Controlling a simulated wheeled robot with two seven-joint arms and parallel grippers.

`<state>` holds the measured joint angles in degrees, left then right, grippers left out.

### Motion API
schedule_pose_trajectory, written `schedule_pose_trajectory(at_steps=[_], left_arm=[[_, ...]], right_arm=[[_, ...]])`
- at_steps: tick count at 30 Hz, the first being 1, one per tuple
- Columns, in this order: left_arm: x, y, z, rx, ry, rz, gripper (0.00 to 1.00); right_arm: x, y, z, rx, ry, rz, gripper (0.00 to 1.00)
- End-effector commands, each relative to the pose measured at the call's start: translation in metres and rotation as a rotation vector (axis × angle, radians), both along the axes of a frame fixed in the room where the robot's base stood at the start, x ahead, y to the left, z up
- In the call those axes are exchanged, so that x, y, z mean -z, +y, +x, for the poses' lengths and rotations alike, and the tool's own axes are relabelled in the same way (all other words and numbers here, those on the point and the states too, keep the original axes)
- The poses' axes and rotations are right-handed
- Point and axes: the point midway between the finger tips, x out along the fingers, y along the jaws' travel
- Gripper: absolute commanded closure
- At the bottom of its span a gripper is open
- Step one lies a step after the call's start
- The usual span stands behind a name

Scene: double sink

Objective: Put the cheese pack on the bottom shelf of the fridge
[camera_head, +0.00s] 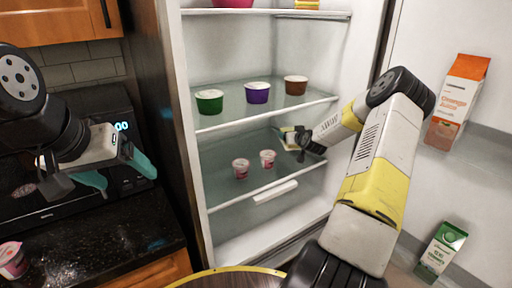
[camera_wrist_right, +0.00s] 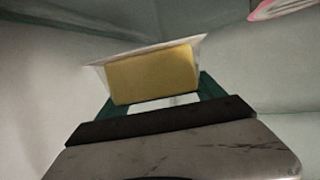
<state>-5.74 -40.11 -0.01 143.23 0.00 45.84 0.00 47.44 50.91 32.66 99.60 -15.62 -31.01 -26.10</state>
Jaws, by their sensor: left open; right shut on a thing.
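The cheese pack (camera_head: 287,134) is a pale yellow block with a whitish flange around it. My right gripper (camera_head: 301,142) is shut on it inside the open fridge, above the shelf (camera_head: 225,192) with two small pink-and-white cups. In the right wrist view the cheese pack (camera_wrist_right: 152,76) sits between the teal fingers of the right gripper (camera_wrist_right: 155,103). Its lower edge is partly hidden by the gripper. I cannot tell whether it touches the shelf or wall. My left gripper (camera_head: 118,174) is open and empty over the dark stove area at the left.
The two small cups (camera_head: 240,168) (camera_head: 267,158) stand left of the pack. Green (camera_head: 209,104), purple (camera_head: 257,95) and brown (camera_head: 295,88) tubs stand on the shelf above. Cartons (camera_head: 458,101) (camera_head: 441,248) stand in the open door. Another cup (camera_head: 12,260) is on the counter.

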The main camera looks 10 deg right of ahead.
Motion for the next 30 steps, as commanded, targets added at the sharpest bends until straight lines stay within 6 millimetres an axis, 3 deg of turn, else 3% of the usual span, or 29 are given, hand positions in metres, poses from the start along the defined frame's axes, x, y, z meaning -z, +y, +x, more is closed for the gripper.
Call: schedule_pose_trajectory(at_steps=[3,17,27,28,30], left_arm=[[0.000,0.000,0.000,0.000,0.000,0.000,0.18],[0.000,0.000,0.000,0.000,0.000,0.000,0.18],[0.000,0.000,0.000,0.000,0.000,0.000,0.18],[0.000,0.000,0.000,0.000,0.000,0.000,0.18],[0.000,0.000,0.000,0.000,0.000,0.000,0.18]], right_arm=[[0.024,0.000,0.000,0.000,0.000,0.002,0.92],[0.074,0.000,0.000,0.001,-0.001,0.002,0.92],[0.078,0.000,0.000,0.000,-0.002,0.000,0.92],[0.079,0.000,0.000,0.000,0.000,0.001,0.18],[0.079,0.000,0.000,0.000,0.000,0.001,0.05]])
